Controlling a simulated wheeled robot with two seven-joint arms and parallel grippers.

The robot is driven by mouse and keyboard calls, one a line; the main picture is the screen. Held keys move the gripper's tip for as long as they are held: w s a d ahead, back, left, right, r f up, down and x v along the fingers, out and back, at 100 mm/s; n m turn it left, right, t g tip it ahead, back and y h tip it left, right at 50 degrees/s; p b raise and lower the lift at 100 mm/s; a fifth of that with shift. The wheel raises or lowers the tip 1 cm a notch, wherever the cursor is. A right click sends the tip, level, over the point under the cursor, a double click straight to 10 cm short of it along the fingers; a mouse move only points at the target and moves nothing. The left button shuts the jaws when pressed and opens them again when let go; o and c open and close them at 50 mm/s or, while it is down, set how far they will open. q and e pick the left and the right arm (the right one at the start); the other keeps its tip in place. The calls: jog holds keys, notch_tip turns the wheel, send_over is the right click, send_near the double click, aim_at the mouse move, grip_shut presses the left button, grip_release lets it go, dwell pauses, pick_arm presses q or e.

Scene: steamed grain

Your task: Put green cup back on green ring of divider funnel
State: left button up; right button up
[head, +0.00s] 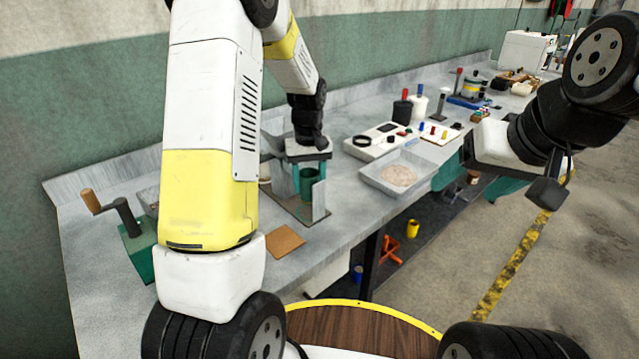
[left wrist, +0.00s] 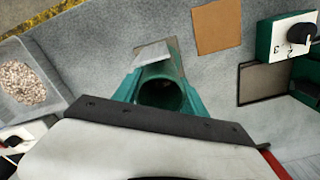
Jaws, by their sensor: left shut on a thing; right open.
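My left gripper (head: 307,174) is low over the bench, its teal fingers shut on the green cup (head: 309,183). In the left wrist view the cup (left wrist: 161,93) shows its round open mouth between the fingers of the gripper (left wrist: 160,82). Grey metal plates (head: 319,201) stand around and below the cup, apparently part of the divider. The funnel and its green ring are hidden or cannot be made out, so I cannot tell whether the cup touches them. My right gripper (head: 473,181) is open and empty, off the bench's front edge.
A brown square pad (head: 285,242) lies in front of the divider. A green hand-crank device (head: 137,245) is at the left.

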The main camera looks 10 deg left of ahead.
aim_at(310, 196)
pick_arm(q)
jog(key=shift+f, duration=2.2)
jog(key=shift+f, duration=0.1)
jog(key=o, duration=1.3)
jog(key=shift+o, duration=0.2)
notch_tip(310, 196, up, 12)
jog(key=s+r+m+t+h, duration=0.1)
jog(key=s+r+m+t, duration=0.15)
jog(key=s+r, duration=0.7)
jog(key=s+d+r+m+t, duration=0.1)
jog(key=s+t, duration=0.1)
jog(key=s, duration=0.5)
jog(key=s+r+m+t+h, duration=0.1)
jog(key=s+r, duration=0.1)
jog(key=s, duration=0.5)
jog(key=shift+s+d+r+t, duration=0.25)
jog(key=shift+s+d+t, duration=0.1)
jog(key=shift+d, duration=0.05)
